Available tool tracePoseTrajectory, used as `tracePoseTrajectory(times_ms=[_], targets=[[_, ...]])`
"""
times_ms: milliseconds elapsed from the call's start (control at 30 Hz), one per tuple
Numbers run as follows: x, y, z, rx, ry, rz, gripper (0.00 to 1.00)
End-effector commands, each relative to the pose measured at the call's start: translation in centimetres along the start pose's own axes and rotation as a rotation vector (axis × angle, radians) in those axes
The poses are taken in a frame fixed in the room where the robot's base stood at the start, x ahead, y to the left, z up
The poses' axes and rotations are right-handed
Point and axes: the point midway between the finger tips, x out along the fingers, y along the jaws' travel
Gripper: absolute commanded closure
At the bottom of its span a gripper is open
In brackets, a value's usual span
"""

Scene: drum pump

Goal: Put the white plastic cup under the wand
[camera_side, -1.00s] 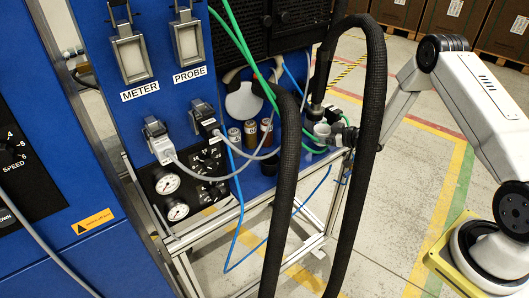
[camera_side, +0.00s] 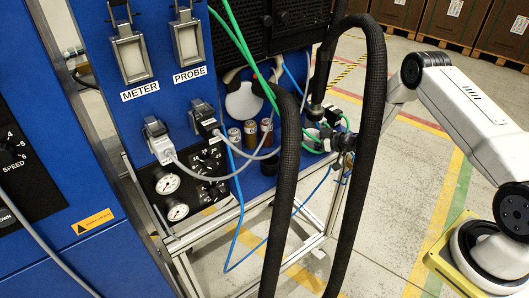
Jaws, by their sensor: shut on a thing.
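The white plastic cup (camera_side: 312,136) is small and pale in the side view, at the right end of the blue bench, partly hidden by hoses and my gripper. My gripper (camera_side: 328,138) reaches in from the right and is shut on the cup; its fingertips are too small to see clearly. The dark wand (camera_side: 317,100) hangs vertically just above the cup. Whether the cup is directly under its tip cannot be told from this angle.
Two thick black hoses (camera_side: 370,150) loop down in front of the bench. Several small bottles (camera_side: 250,132) stand left of the cup. Thin green and blue tubes cross nearby. The floor to the right is open, with brown boxes (camera_side: 455,18) behind.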

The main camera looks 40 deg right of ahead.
Motion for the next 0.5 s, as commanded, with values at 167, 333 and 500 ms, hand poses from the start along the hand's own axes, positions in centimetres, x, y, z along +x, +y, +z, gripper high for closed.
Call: tracePoseTrajectory(times_ms=[167, 333, 500], targets=[[0.05, 0.04, 0.05, -0.001, 0.002, 0.001, 0.84], [0.06, 0.03, 0.12, -0.001, 0.001, 0.0, 0.84], [0.14, 0.04, 0.34, -0.001, 0.002, 0.0, 0.07]])
